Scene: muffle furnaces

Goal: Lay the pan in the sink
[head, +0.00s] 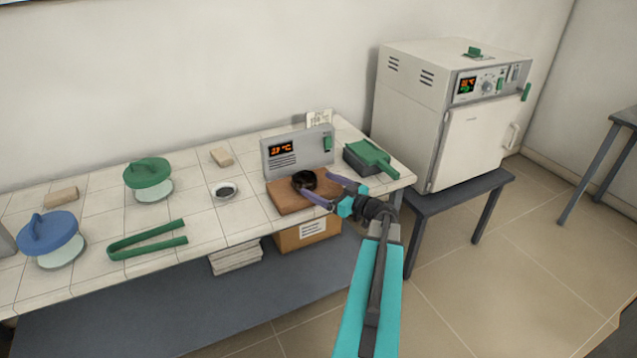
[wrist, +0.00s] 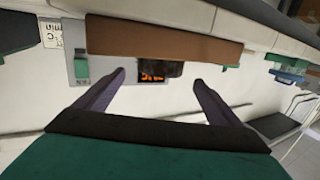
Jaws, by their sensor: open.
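A small black round dish (head: 304,181), which may be the pan, sits on the brown board (head: 290,203) in front of the grey display unit (head: 283,155). My gripper (head: 334,189) is open, its two purple fingers spread at the dish's right side. In the wrist view, which looks upside down, the open gripper (wrist: 158,80) faces the display unit (wrist: 90,65). The brown board (wrist: 160,38) is above the fingers there, with a dark shape (wrist: 174,69) just below it, apart from both fingertips. I see no sink in either view.
A green scoop-like thing (head: 372,155) lies on a dark box to the right. A furnace (head: 440,110) stands right, beyond the table.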

